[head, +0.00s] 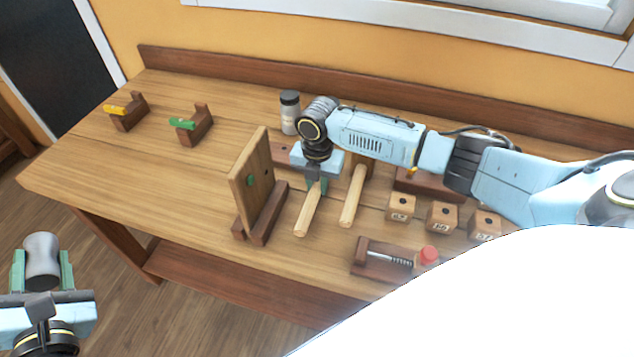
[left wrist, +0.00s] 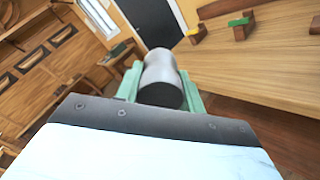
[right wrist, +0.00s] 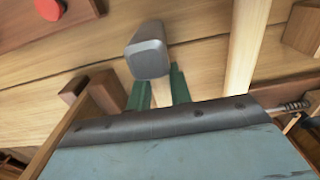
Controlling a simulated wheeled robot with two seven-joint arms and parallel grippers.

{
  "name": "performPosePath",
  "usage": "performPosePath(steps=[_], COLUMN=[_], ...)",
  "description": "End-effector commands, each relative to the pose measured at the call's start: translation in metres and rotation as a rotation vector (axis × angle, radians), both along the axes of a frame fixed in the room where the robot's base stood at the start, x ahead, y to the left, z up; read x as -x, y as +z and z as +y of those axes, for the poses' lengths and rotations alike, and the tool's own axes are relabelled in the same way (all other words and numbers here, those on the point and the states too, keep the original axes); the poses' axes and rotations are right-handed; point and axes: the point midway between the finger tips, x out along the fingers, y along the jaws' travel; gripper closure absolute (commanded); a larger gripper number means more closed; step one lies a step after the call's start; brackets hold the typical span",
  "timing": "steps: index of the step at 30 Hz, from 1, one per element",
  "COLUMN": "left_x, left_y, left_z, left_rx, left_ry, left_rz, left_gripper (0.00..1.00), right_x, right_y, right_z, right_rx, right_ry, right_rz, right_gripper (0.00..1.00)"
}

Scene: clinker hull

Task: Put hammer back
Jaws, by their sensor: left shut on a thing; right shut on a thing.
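The hammer has a pale wooden handle (head: 306,214) and a grey metal head, which shows in the right wrist view (right wrist: 148,59). My right gripper (head: 316,186) is shut on the hammer's handle, near the head, over the bench. In the head view the gripper hides the head. I cannot tell whether the hammer touches the bench or a rack. My left gripper (head: 42,268) is shut on a grey metal cylinder (head: 42,250), off the bench's front left; the cylinder also shows in the left wrist view (left wrist: 160,75).
A second wooden handle (head: 352,198) lies close right of the hammer. An upright board (head: 251,176) on a stand is close left. Numbered blocks (head: 441,215), a clamp-like holder (head: 372,262) and a jar (head: 289,112) stand around. The bench's left part is mostly clear.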

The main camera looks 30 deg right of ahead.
Motion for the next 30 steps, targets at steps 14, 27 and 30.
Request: performPosePath(steps=[14, 27, 30], left_x=[-0.0005, -0.0005, -0.0005], left_y=[0.0031, 0.0011, 0.001], left_z=[0.0, 0.0001, 0.0], left_rx=[0.0, 0.0, 0.0], left_ry=[-0.001, -0.001, -0.001], left_rz=[-0.008, -0.008, -0.008], left_gripper=[1.0, 1.0, 1.0], right_x=[-0.0014, -0.0011, -0.0008], right_y=[0.0008, -0.0047, -0.0049], right_z=[0.0, 0.0001, 0.0001], right_rx=[0.0, 0.0, -0.001], right_ry=[0.0, 0.0, 0.0], right_rz=[-0.004, -0.004, -0.002], right_gripper=[1.0, 0.64, 0.54])
